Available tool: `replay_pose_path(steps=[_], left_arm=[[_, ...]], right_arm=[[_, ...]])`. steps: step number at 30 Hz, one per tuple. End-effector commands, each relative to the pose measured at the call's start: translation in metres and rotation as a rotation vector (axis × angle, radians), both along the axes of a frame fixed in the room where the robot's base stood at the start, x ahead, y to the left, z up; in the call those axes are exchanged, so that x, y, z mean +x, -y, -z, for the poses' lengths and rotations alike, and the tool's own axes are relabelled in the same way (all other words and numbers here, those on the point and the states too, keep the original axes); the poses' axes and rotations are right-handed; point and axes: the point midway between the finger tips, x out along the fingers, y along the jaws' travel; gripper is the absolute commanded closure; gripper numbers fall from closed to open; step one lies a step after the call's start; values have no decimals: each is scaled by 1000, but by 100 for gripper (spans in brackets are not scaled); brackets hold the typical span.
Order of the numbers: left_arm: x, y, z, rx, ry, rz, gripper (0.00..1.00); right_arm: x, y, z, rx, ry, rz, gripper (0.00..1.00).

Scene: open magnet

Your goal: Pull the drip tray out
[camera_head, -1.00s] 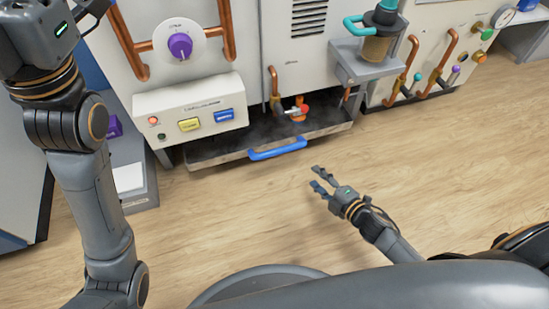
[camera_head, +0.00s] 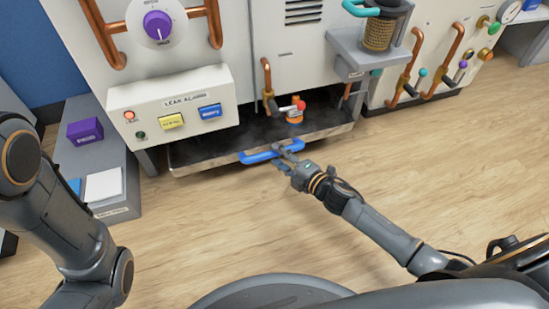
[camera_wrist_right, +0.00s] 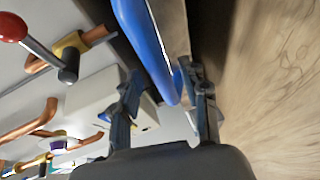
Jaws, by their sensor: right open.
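The drip tray (camera_head: 205,163) is a shallow, dark, stained metal tray low under the machine. Its blue bar handle (camera_head: 258,156) is on the front edge. My right gripper (camera_head: 284,153) is open at the right part of this handle. In the right wrist view, the blue handle (camera_wrist_right: 146,45) runs between the two open fingers of the gripper (camera_wrist_right: 162,82); I cannot tell if they touch it. My left arm shows at the left of the head view, but its gripper is out of view.
An orange fitting with a red-knobbed valve (camera_head: 295,110) stands above the tray. The leak alarm panel (camera_head: 172,108) overhangs the tray's left part. A grey bench with a purple box (camera_head: 85,131) is at the left. The wooden floor (camera_head: 195,215) before the tray is clear.

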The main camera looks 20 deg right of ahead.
Motion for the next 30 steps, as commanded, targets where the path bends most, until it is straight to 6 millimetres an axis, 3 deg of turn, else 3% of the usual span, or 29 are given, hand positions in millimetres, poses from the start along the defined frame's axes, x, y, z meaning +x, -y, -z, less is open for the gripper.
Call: replay_pose_path(steps=[6, 16, 17, 23, 30], left_arm=[[0, 0, 13, 0, 0, 0, 100], [0, 0, 13, 1, 0, 0, 100], [0, 0, 13, 1, 0, 0, 100], [0, 0, 13, 1, 0, 0, 100], [0, 0, 13, 1, 0, 0, 100]], right_arm=[[20, -9, 5, 1, 0, 0, 55], [23, -10, 4, 1, -2, 1, 55], [23, -10, 4, 1, -2, 1, 57], [22, -10, 5, 1, -2, 1, 98], [22, -10, 5, 1, -2, 1, 100]])
